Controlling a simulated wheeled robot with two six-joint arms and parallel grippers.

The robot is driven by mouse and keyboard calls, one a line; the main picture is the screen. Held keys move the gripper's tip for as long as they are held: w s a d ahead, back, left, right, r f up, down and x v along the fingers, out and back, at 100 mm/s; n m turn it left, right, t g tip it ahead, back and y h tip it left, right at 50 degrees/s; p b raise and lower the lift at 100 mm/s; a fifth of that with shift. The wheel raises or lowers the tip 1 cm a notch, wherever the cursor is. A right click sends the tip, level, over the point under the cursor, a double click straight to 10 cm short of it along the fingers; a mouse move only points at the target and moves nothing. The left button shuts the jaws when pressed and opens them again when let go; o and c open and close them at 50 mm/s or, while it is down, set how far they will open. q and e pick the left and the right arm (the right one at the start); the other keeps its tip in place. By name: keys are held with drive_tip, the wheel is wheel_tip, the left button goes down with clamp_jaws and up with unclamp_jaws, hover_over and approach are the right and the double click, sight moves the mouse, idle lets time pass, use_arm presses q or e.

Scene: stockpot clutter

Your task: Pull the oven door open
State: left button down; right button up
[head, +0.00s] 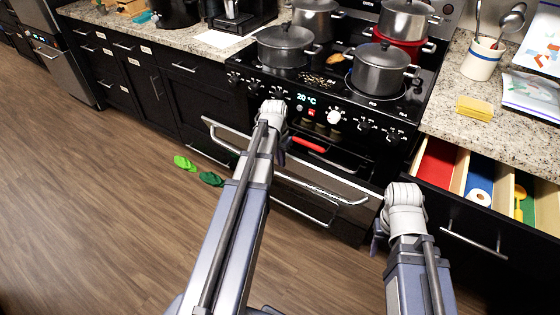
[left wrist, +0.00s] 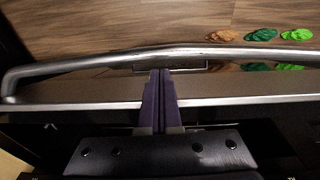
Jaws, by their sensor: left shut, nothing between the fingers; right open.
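The oven (head: 318,110) has its door partly open, tilted out at the top with a dark gap behind it. The silver door handle (head: 320,188) runs along the door; it crosses the left wrist view (left wrist: 90,63). My left gripper (head: 281,158) is at the middle of the door, partly hidden by its own arm. Its purple fingers (left wrist: 159,73) are shut and empty, reaching over the door's top edge with their tips close to the handle. I cannot tell whether they touch it. My right gripper (head: 376,240) is open and empty, right of the door.
Several pots (head: 285,45) stand on the cooktop. An open drawer (head: 480,190) juts out at the right, near my right arm. Bright green slippers (head: 184,163) and dark green slippers (head: 211,179) lie on the floor left of the door. The wooden floor at left is clear.

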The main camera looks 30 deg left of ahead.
use_arm(q)
wheel_tip(320, 180, down, 2)
drive_tip(key=shift+w+f+b, duration=0.15)
drive_tip(key=shift+f+b, duration=0.05)
drive_tip(key=shift+b, duration=0.45)
use_arm(e)
wheel_tip(320, 180, down, 2)
drive_tip(key=shift+f, duration=0.15)
